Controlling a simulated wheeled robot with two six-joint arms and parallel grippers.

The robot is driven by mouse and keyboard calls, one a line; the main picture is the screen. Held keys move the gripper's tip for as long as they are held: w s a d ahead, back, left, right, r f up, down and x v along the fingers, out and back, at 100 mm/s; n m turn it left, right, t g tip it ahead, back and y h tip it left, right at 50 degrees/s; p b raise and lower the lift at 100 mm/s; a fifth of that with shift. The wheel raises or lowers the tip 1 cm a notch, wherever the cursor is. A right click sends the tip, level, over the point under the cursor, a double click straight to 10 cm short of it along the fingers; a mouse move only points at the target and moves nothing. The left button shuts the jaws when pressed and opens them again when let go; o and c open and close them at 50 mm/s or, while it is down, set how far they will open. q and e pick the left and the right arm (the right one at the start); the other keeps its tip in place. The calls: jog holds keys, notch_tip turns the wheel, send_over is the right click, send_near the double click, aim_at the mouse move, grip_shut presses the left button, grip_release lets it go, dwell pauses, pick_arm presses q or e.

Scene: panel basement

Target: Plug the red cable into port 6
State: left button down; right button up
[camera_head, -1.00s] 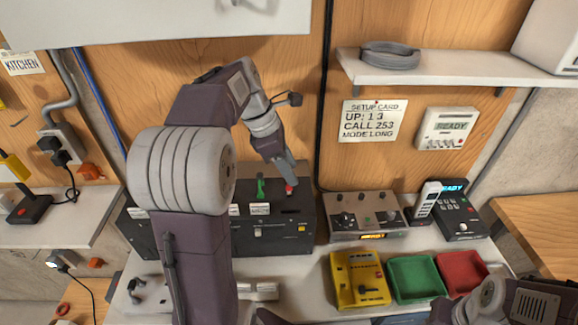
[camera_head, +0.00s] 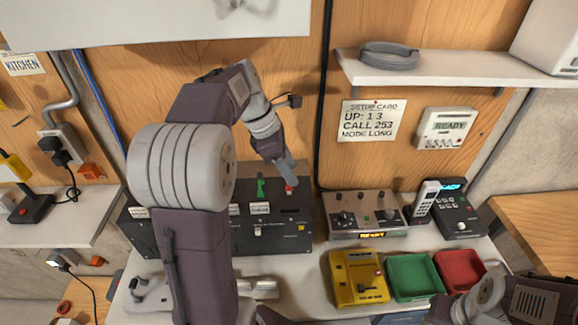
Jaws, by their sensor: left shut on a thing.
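My left gripper (camera_head: 286,172) points down over the right part of the black panel box (camera_head: 275,240). It is shut on a small red plug (camera_head: 290,189) at its fingertips, at the top of the box. The fingers partly cover the red plug, and I see no cable running from it. A green upright piece (camera_head: 261,187) stands just left of the gripper on the same box. I cannot read the port numbers. Only part of my right arm shows at the lower right; its gripper is not identifiable.
Right of the box are a grey console (camera_head: 363,213) and a phone unit (camera_head: 458,212). In front lie a yellow device (camera_head: 343,268), a green tray (camera_head: 412,297) and a red tray (camera_head: 478,262). A shelf (camera_head: 450,72) juts out above, over a setup card (camera_head: 372,121).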

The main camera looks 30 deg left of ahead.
pick_arm(q)
jog(key=shift+f, duration=0.3)
dwell(0.8)
jog(key=shift+f+p, duration=0.55)
jog(key=shift+f, duration=0.05)
dwell(1.5)
jog(key=shift+c, duration=1.4)
grip_release()
